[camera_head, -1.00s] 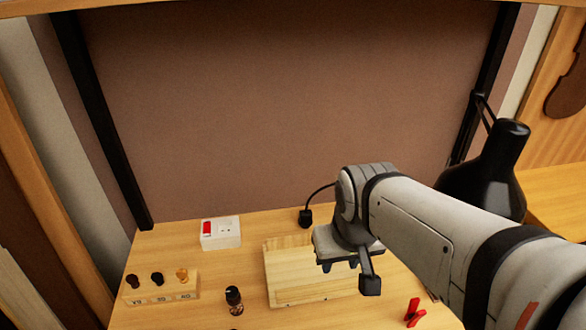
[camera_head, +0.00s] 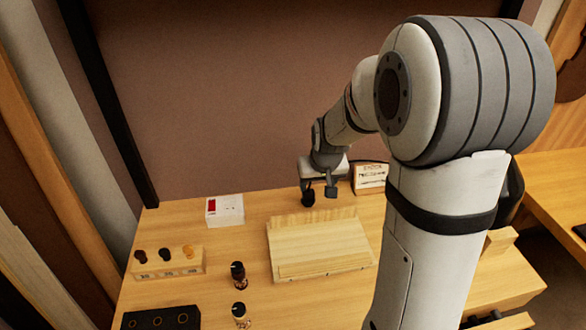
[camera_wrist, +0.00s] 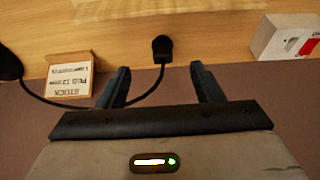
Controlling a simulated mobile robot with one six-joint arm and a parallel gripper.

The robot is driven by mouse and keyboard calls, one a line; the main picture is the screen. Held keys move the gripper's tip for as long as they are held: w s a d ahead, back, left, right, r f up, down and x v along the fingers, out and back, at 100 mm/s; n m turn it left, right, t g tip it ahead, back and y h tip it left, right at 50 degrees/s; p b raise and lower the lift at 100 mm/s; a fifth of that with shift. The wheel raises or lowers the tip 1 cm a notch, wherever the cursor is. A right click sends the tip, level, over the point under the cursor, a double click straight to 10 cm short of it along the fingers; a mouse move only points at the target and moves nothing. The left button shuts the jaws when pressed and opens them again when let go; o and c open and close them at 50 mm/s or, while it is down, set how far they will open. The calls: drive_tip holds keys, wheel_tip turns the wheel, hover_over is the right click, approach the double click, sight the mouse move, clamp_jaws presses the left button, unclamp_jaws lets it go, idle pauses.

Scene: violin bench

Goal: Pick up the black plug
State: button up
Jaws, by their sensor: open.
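The black plug (camera_wrist: 162,48) stands near the back edge of the bench, with its black cord running off to the left in the wrist view. My gripper (camera_wrist: 160,72) is open and empty, its two dark fingers on either side of the plug's line. The plug sits just beyond the fingertips, roughly centred between them, and looks apart from both. In the head view the plug (camera_head: 307,199) shows just below my gripper (camera_head: 310,184), which partly hides it.
A white socket box with a red switch (camera_head: 225,210) stands left of the plug. A small labelled box (camera_head: 370,178) stands to its right. A wooden board (camera_head: 320,245) lies in front. A pale block with several pegs (camera_head: 170,262) and small bottles (camera_head: 238,275) are at the left.

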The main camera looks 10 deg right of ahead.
approach(309, 191)
wheel_tip(309, 191, down, 3)
drive_tip(key=shift+w+p+x, duration=0.25)
drive_tip(key=shift+p+x, duration=0.15)
drive_tip(key=shift+x, duration=1.5)
drive_tip(key=shift+w+p+x, duration=0.2)
drive_tip(key=shift+p+x, duration=0.2)
drive_tip(key=shift+x, duration=1.5)
drive_tip(key=shift+r, duration=0.15)
drive_tip(key=shift+t, duration=0.3)
drive_tip(key=c, duration=1)
wheel_tip(309, 191, up, 10)
drive_tip(key=shift+r+b, duration=0.1)
drive_tip(key=shift+b, duration=0.45)
